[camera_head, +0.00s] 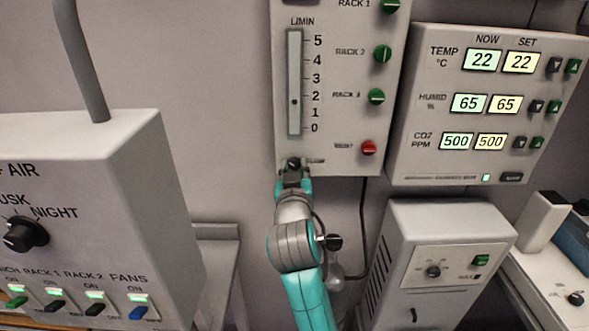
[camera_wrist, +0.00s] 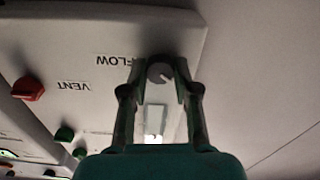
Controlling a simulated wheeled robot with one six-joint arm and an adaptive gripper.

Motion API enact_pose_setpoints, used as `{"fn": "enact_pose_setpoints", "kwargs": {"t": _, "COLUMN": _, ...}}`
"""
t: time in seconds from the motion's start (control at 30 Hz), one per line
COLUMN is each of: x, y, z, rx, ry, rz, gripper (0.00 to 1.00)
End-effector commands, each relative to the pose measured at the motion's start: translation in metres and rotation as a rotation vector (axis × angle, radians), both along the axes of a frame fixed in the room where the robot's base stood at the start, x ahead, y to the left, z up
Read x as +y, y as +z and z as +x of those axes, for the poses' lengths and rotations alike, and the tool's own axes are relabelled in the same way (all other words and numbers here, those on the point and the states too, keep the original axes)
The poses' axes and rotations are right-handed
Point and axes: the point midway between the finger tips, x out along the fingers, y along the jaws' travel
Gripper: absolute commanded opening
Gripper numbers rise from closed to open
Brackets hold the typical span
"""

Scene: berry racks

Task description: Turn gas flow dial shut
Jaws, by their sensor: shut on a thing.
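The gas flow dial (camera_wrist: 160,73) is a small grey round knob beside the word FLOW, with a pale pointer mark on its face. In the head view the dial (camera_head: 294,162) shows dark at the foot of the white flow panel (camera_head: 345,165), below the flow tube (camera_head: 294,85). The float in the tube sits near 2 on the L/MIN scale. My gripper (camera_wrist: 160,82) is shut on the dial, one finger on each side of it. In the head view my gripper (camera_head: 293,175) reaches up from below and partly hides the dial.
A red vent knob (camera_head: 368,147) and green rack knobs (camera_head: 376,96) are on the same panel, right of the tube. A display panel (camera_head: 400,165) is at the right. A switch box (camera_head: 120,180) stands at the left. A grey cabinet (camera_head: 450,220) stands below right.

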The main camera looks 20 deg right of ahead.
Motion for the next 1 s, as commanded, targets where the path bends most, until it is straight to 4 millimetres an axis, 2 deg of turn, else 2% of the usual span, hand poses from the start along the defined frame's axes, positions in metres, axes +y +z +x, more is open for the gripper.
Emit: {"fn": "enact_pose_setpoints", "kwargs": {"t": 1.0, "x": 0.0, "y": -0.0021, "z": 0.0001, "rx": 0.302, "ry": 0.001, "rz": -0.915, "gripper": 0.0}}
